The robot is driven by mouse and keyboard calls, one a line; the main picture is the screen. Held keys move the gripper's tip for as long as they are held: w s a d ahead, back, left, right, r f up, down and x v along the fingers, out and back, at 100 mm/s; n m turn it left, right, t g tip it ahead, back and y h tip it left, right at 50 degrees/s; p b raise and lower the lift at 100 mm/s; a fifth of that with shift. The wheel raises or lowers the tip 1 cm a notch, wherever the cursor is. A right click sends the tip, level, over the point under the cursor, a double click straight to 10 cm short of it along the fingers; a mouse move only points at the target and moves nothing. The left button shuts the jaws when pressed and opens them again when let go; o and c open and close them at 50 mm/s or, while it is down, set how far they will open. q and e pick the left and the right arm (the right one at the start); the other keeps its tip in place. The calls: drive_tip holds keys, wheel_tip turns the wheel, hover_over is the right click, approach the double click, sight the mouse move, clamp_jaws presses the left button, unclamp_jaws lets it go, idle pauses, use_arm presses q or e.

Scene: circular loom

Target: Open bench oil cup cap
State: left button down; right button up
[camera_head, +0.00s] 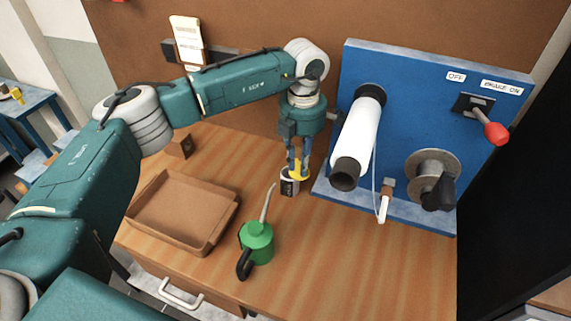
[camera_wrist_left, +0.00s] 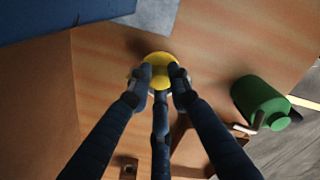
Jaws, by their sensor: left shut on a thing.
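The oil cup (camera_head: 289,187), a small dark and white cup, stands on the wooden bench near the foot of the blue panel. Its yellow cap (camera_head: 299,174) sits at its top, partly hidden by my fingers; I cannot tell whether it is seated or lifted. My left gripper (camera_head: 298,165) points down and is shut on the cap. In the left wrist view the fingers of my left gripper (camera_wrist_left: 158,75) close around the yellow cap (camera_wrist_left: 157,58). My right gripper is not in view.
A green oil can (camera_head: 257,243) with a thin upright spout stands in front of the cup. An empty brown tray (camera_head: 184,240) lies to the left. The blue panel (camera_head: 420,110) with a white roll (camera_head: 357,135) and red-knobbed lever (camera_head: 495,132) stands right. The front-right bench is clear.

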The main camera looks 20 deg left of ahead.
use_arm(q)
drive_tip(key=shift+w+r, duration=0.15)
drive_tip(key=shift+r, duration=0.05)
drive_tip(key=c, duration=1.8)
unclamp_jaws()
drive_tip(key=shift+o, duration=1.1)
drive_tip(key=shift+f, duration=0.1)
wheel_tip(320, 180, up, 12)
